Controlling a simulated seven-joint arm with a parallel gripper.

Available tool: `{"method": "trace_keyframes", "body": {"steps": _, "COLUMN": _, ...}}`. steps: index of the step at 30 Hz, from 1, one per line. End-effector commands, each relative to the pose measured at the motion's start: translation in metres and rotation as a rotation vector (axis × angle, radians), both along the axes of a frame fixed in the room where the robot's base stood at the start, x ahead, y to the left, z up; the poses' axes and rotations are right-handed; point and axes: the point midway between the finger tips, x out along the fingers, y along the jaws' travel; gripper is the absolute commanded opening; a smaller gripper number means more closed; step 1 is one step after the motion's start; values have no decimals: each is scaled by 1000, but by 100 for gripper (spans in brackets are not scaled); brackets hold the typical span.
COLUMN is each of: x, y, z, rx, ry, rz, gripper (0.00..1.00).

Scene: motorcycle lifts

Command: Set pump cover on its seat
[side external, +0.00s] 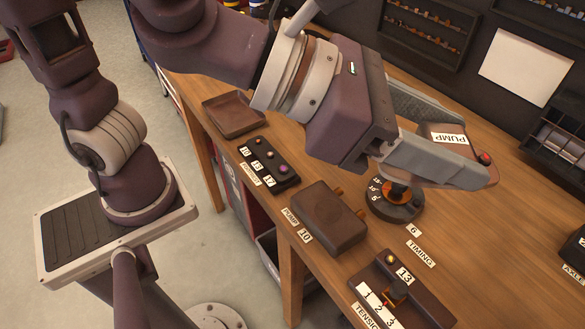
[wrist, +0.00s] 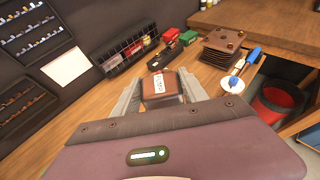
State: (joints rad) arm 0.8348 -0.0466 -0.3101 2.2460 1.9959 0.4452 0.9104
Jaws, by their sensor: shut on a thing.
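The pump cover (side external: 462,150) is a brown block with a white PUMP label and a red knob at its right end. My gripper (side external: 452,152) is shut on it, with one grey finger on each side, above the bench and up and right of the pump block. The cover also shows in the wrist view (wrist: 163,86), between the two fingers. The pump block (side external: 328,220) is dark brown, lies on the bench beside the labels PUMP and 10, and has two copper stubs on its right side. The near finger hides part of the cover.
The round timing dial (side external: 396,204) stands below my gripper. The wrist view shows stacked plates (wrist: 222,48) and a white dish (wrist: 232,84).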

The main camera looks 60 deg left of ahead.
Motion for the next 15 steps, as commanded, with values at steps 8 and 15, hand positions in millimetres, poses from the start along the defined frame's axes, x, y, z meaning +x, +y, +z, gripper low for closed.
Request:
{"method": "trace_keyframes", "body": {"steps": 8, "x": 49, "y": 50, "z": -10, "rx": 1, "ry": 2, "rz": 278, "gripper": 2}}
{"method": "trace_keyframes", "body": {"steps": 15, "x": 108, "y": 166, "z": -29, "rx": 5, "ry": -1, "rz": 805, "gripper": 2}}
